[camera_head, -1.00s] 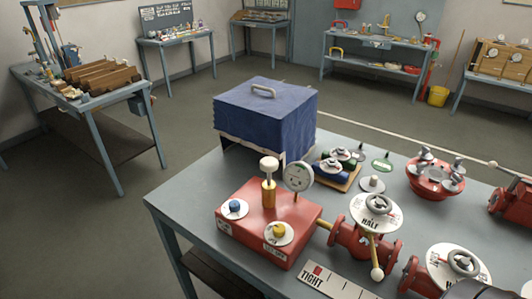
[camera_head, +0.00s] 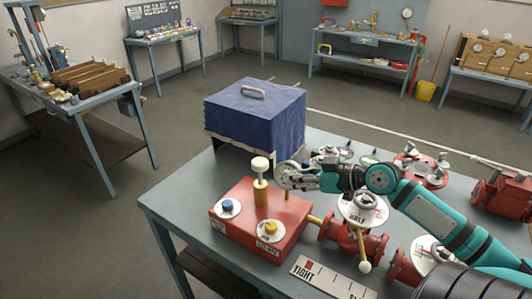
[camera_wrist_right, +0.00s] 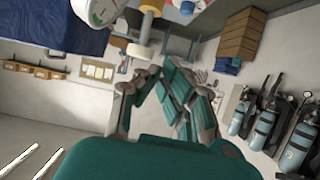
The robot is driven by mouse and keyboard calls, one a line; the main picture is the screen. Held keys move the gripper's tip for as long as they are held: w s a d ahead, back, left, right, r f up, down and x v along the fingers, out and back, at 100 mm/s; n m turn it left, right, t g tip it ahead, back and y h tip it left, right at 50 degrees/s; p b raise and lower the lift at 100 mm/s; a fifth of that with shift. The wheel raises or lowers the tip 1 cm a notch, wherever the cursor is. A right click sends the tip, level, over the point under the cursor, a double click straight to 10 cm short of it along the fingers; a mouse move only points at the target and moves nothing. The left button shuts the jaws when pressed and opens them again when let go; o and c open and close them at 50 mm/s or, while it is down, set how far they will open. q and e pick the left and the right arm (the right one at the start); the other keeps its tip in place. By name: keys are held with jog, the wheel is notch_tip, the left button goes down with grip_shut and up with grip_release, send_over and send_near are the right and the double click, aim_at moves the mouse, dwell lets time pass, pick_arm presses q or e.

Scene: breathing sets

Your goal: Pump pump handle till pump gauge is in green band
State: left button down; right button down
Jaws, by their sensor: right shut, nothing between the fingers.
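The pump handle (camera_head: 260,164) is a white knob on an upright brass stem, rising from the red pump box (camera_head: 240,222) on the table. My right gripper (camera_head: 283,177) is shut and empty, just right of the handle and apart from it in the head view. It covers most of the pump gauge there. The gauge (camera_wrist_right: 101,10) shows as a cut-off white dial at the top of the right wrist view; its needle cannot be read. White and yellow pump parts (camera_wrist_right: 141,50) are beside it. My left gripper is not in view.
A blue covered box (camera_head: 255,118) stands behind the pump. Blue (camera_head: 228,207) and yellow (camera_head: 271,229) knobs sit on the pump box. A red valve with a HALF dial (camera_head: 362,208) stands to the right, under my right arm. The table's left front is clear.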

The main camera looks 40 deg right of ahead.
notch_tip(320, 180, up, 7)
jog(key=w+d+t, duration=0.1)
jog(key=w+d, duration=0.1)
jog(key=shift+w+d+r+t, duration=0.15)
jog(key=shift+w+d+t, duration=0.15)
jog(key=shift+t, duration=0.1)
jog(key=b, duration=0.4)
send_over(266, 163)
jog(key=f, duration=0.2)
notch_tip(266, 163, down, 3)
jog(key=shift+f+b, duration=0.15)
jog(key=shift+b, duration=0.8)
jog(key=shift+f+b, duration=0.35)
jog(key=shift+f, duration=0.35)
